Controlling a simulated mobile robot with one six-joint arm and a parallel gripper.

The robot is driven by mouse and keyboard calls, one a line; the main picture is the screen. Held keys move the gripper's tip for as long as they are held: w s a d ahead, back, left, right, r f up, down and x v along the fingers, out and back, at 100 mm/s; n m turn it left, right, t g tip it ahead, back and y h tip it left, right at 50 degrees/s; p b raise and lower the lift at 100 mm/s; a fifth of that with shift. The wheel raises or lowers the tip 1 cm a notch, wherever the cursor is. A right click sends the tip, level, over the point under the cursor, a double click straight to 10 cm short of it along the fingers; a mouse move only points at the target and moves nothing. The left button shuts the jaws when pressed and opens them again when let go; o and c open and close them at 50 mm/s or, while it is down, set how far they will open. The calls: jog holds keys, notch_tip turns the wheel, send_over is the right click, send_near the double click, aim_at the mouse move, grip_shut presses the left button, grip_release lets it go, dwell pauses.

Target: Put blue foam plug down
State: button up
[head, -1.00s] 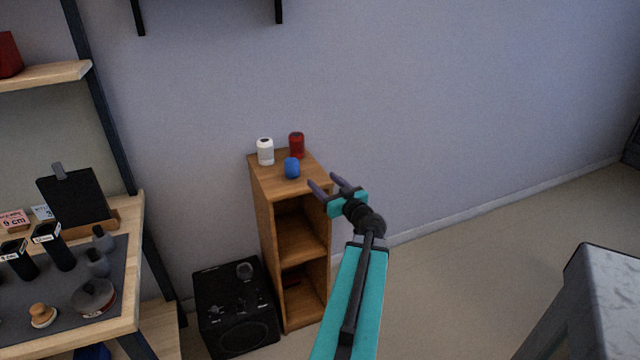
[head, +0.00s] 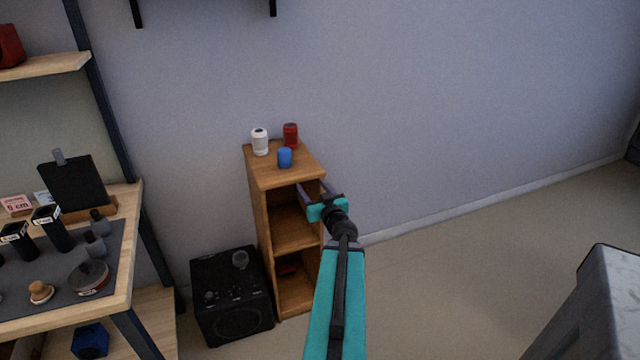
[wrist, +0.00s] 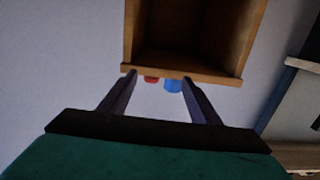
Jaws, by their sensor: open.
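The blue foam plug (head: 285,158) stands on top of the narrow wooden shelf unit (head: 259,173), near its front edge. In the wrist view only a part of the blue plug (wrist: 173,86) shows past the edge of the shelf top. My gripper (head: 314,190) is open and empty. It is in front of the shelf unit, a little below its top and toward its right side, apart from the plug. In the wrist view the open fingers (wrist: 158,88) point at the shelf's top edge.
A white can (head: 260,142) and a red can (head: 291,135) stand behind the plug. A black speaker (head: 232,298) is on the floor left of the shelf. A table (head: 125,262) with tools is at the left, a grey block (head: 590,310) at the right. Open floor lies between.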

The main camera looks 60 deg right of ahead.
jog(key=w+a+f+g, duration=0.2)
jog(key=w+a+f, duration=0.15)
jog(key=f, duration=0.25)
jog(key=w+a+f+m+g+y, duration=0.1)
jog(key=w+a+f, duration=0.1)
jog(key=a+f, duration=0.25)
jog(key=w+a+f+g, duration=0.2)
jog(key=w+a+f, duration=0.1)
jog(key=f, duration=0.3)
jog(key=a+f+n+g+y, duration=0.1)
jog(key=a+f+g+y, duration=0.25)
jog(key=a+f, duration=1.3)
jog(key=s+a+f+n+g+y, duration=0.1)
jog(key=s+a+f+g, duration=0.2)
jog(key=a, duration=0.4)
jog(key=s+a+f+n+g+y, duration=0.1)
jog(key=s+a+f+n, duration=0.1)
jog(key=s+a+f, duration=0.4)
jog(key=s+a+f+n+g+y, duration=0.1)
jog(key=s+a+g+y, duration=0.1)
jog(key=a, duration=0.6)
jog(key=s+a+f+n+g+y, duration=0.1)
jog(key=s+a+g, duration=0.4)
jog(key=s+a, duration=0.8)
jog(key=shift+s+a+f+n+y, duration=0.3)
jog(key=shift+s+n+y, duration=0.25)
jog(key=shift+n, duration=0.65)
